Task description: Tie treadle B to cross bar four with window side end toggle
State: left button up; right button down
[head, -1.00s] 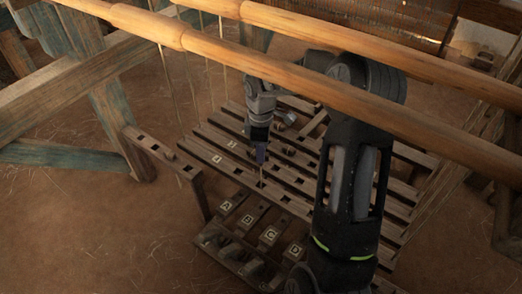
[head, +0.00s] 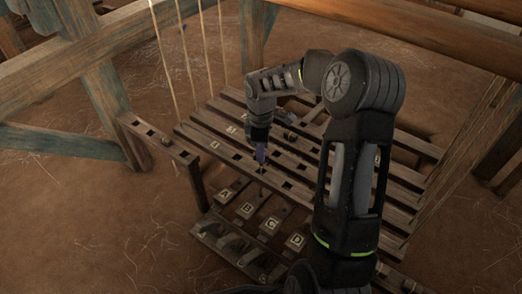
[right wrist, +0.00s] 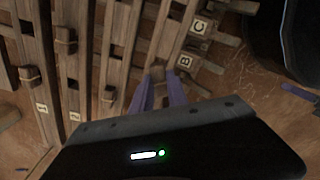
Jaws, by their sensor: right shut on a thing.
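My right gripper (head: 261,158) is low over the slatted cross bars, on their treadle side. In the right wrist view its purple fingers (right wrist: 160,88) close on a small wooden toggle (right wrist: 157,73). In the head view a thin cord (head: 262,186) runs from below the fingertips down towards the treadles. Treadle B (head: 246,209) lies below, between treadle A (head: 224,194) and treadle C (head: 271,225). Its letter also shows in the right wrist view (right wrist: 185,61). I cannot tell which cross bar is number four, nor whether the toggle touches a bar. My left gripper is out of view.
Treadle D (head: 296,241) is right of C. A wooden side rail with holes (head: 160,139) stands left of the bars. Several upright cords (head: 187,55) hang at the upper left. A thick beam (head: 420,28) crosses the top. Earth floor is free at left.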

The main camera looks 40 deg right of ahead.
aim_at(261, 165)
jog(key=shift+f+b, duration=0.45)
jog(key=shift+f, duration=0.35)
jog(key=shift+f+b, duration=0.85)
jog(key=shift+f, duration=1.15)
jog(key=c, duration=1.2)
grip_release()
jog(key=shift+c, duration=0.2)
jog(key=shift+r+p, duration=1.85)
jog(key=shift+r, duration=2.05)
notch_tip(261, 165, up, 7)
jog(key=p, duration=0.6)
jog(key=shift+p, duration=0.3)
